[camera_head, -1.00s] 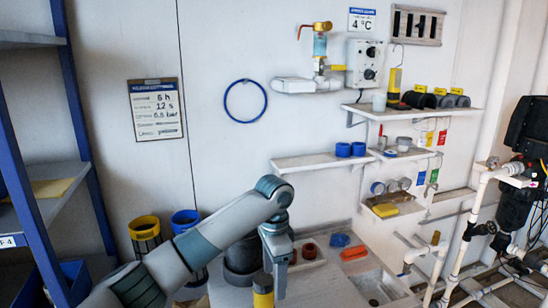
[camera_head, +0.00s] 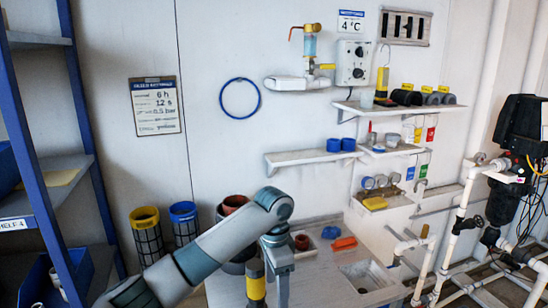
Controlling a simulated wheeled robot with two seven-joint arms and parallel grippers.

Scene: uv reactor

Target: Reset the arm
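My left arm reaches in from the lower left and bends down over the white bench (camera_head: 315,285). My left gripper (camera_head: 279,288) points down near the bench's left part; its fingertips run towards the lower edge and their gap cannot be made out. A yellow and black cylinder (camera_head: 256,286) shows directly left of the gripper; I cannot tell whether they touch. A dark pot with a red-brown rim (camera_head: 235,202) is partly hidden behind the arm. My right gripper is not in view.
An orange object (camera_head: 344,243) and a blue one (camera_head: 331,232) lie on the bench beside a recessed basin (camera_head: 366,276). Yellow-rimmed (camera_head: 146,235) and blue-rimmed (camera_head: 184,222) baskets stand behind the arm. A blue-framed rack (camera_head: 84,130) is left; white pipes (camera_head: 463,220) stand right.

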